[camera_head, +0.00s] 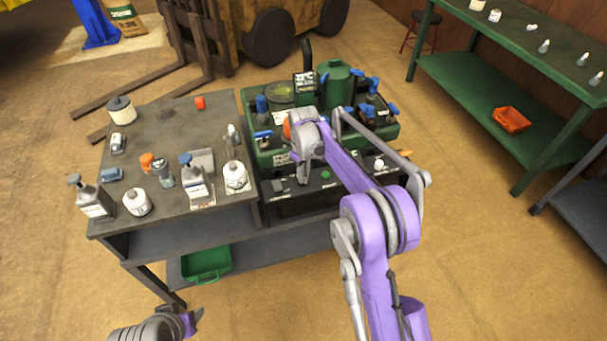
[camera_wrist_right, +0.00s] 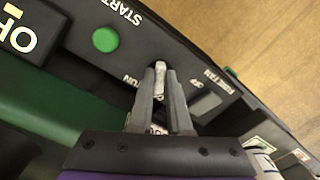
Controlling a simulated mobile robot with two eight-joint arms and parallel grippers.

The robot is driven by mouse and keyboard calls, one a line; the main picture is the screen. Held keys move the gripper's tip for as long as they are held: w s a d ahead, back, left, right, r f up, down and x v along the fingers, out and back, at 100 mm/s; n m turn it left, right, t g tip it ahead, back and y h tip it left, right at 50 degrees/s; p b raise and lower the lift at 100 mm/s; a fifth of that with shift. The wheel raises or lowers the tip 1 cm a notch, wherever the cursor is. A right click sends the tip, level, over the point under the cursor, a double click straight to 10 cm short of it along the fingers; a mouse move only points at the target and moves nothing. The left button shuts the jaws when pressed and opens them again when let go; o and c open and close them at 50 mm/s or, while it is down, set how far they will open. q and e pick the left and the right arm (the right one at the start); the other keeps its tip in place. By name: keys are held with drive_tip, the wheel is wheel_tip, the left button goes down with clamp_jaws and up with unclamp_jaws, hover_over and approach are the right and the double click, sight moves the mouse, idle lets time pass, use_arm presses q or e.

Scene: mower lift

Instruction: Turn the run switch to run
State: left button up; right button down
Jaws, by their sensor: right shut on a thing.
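The run switch (camera_wrist_right: 160,67) shows in the right wrist view as a small pale lever on a black panel (camera_wrist_right: 165,30). The fingertips of my right gripper (camera_wrist_right: 160,78) are closed on the lever from both sides. A RUN label lies to the left of the fingers and an OFF label to the right. Which way the switch is turned I cannot tell. In the head view my right wrist hides the switch, at the front of the green machine (camera_head: 262,143). My left gripper (camera_head: 193,318) is at the bottom left, away from the machine, its fingers hardly visible.
A green START button (camera_wrist_right: 105,39) sits left of the switch. A dark workbench (camera_head: 165,130) with bottles and jars stands left of the machine. A green bench (camera_head: 470,85) holding small items is at the right. Forklift forks (camera_head: 130,90) lie behind the workbench.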

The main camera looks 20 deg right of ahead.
drive_tip(key=shift+m, duration=0.3)
drive_tip(key=m, duration=0.5)
drive_tip(key=shift+a+b, duration=0.1)
drive_tip(key=shift+b, duration=0.3)
drive_tip(key=m, duration=0.6)
drive_tip(key=shift+a, duration=0.1)
drive_tip(key=shift+m, duration=0.3)
drive_tip(key=c, duration=0.9)
unclamp_jaws()
drive_tip(key=shift+o, duration=0.2)
drive_tip(key=shift+r, duration=0.1)
wheel_tip(320, 180, up, 11)
